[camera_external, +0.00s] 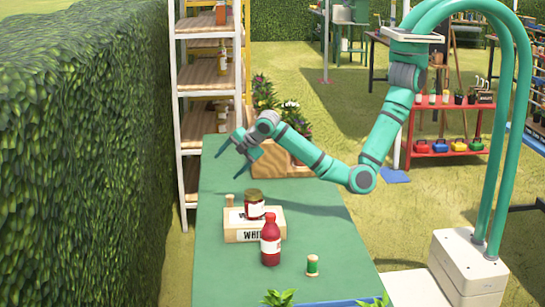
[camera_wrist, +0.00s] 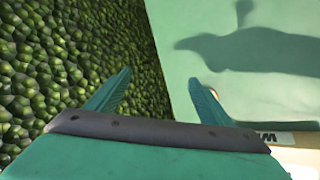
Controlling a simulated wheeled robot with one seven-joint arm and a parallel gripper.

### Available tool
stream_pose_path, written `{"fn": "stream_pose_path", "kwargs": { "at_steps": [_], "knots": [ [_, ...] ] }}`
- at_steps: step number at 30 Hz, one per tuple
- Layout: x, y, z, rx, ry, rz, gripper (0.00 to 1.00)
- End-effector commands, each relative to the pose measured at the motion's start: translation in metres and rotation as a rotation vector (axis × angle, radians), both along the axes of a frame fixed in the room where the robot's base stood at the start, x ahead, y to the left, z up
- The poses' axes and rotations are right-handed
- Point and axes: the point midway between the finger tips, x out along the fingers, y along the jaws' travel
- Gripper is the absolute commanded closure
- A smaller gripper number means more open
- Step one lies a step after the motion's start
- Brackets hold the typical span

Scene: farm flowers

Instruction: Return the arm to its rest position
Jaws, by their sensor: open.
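My arm (camera_external: 315,157) is teal and grey and reaches out to the left over a green table (camera_external: 330,230). My gripper (camera_external: 234,158) is above the far left part of the table, apart from everything on it. Its fingers are spread with nothing between them. In the wrist view my gripper (camera_wrist: 160,88) also shows two teal fingers apart, with the hedge and the bare table top beyond.
A wooden box (camera_external: 254,224) with a dark jar (camera_external: 255,204) on it stands below my gripper. A red bottle (camera_external: 270,240) and a green spool (camera_external: 313,265) are nearer. A wooden planter (camera_external: 276,160) stands behind my gripper. A hedge (camera_external: 80,150) runs along the left.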

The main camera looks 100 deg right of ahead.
Motion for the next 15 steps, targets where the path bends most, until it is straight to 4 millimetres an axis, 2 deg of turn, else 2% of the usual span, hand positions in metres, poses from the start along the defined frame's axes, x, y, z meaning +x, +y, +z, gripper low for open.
{"fn": "stream_pose_path", "kwargs": {
  "at_steps": [1,6,9,15],
  "knots": [
    [-0.002,-0.015,-0.005,-0.022,-0.045,-0.008,0.26],
    [-0.005,-0.041,-0.011,-0.042,-0.217,-0.009,0.26],
    [-0.012,-0.05,-0.017,-0.034,-0.309,0.004,0.26],
    [-0.037,-0.051,-0.031,0.029,-0.468,0.053,0.26]
  ]
}}
